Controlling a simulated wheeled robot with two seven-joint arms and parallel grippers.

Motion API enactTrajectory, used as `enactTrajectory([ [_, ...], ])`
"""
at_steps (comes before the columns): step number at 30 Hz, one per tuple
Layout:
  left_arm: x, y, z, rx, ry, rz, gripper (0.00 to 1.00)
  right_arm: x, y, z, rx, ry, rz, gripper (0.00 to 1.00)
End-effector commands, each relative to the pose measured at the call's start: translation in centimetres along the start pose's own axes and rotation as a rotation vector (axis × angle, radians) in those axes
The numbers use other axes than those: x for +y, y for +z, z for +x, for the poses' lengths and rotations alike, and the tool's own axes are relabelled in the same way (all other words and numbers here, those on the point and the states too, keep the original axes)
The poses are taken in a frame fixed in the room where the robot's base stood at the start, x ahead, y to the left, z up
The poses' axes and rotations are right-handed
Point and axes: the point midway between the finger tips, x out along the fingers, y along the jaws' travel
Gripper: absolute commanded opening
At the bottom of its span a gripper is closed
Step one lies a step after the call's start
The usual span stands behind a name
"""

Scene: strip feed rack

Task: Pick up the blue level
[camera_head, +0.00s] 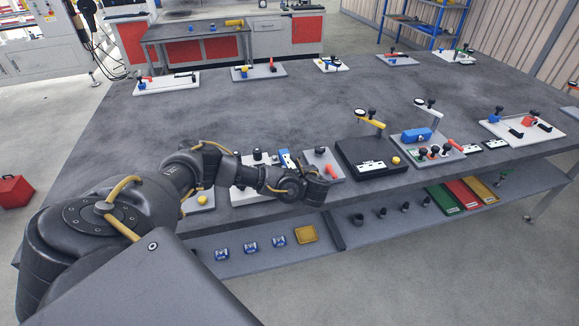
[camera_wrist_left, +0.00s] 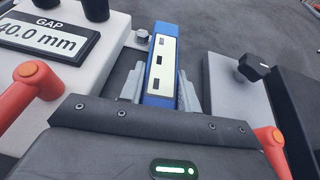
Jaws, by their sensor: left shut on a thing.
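The blue level (camera_wrist_left: 163,45) is a long blue bar with a pale top face and dark marks, seen in the left wrist view. My left gripper (camera_wrist_left: 160,92) is shut on its near end, with one grey finger on each side. The level points away from the gripper. In the head view, part of the blue level (camera_head: 285,158) shows just behind my left gripper (camera_head: 312,187), whose fingers are hidden there. I cannot tell whether the level touches the table. My right gripper is not in view.
A fixture marked GAP 40.0 mm (camera_wrist_left: 48,40) stands close on the left, and a grey plate with a black knob (camera_wrist_left: 237,82) on the right. Several more fixtures line the table's edges. The middle of the table (camera_head: 270,110) is clear. A lower shelf (camera_head: 350,228) holds small parts.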

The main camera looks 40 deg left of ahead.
Motion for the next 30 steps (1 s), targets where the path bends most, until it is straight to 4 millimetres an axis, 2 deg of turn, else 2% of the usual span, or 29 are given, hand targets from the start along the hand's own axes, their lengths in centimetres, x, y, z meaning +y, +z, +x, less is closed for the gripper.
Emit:
enactTrajectory([
  [8, 0.0, 0.3, -0.1, 0.000, 0.000, -0.002, 0.00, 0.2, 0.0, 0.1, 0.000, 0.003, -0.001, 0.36],
  [14, 0.0, 2.1, -0.8, -0.001, 0.000, -0.006, 0.00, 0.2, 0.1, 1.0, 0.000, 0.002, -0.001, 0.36],
  [16, -0.2, 3.5, -0.9, -0.002, 0.000, -0.007, 0.00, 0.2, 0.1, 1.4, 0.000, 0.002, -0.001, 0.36],
  [23, -1.7, 9.9, 1.0, -0.003, 0.001, -0.008, 0.00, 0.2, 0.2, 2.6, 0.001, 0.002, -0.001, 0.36],
  [30, -3.5, 14.2, 4.8, -0.003, 0.001, -0.007, 0.00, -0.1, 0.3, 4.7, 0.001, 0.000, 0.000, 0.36],
])
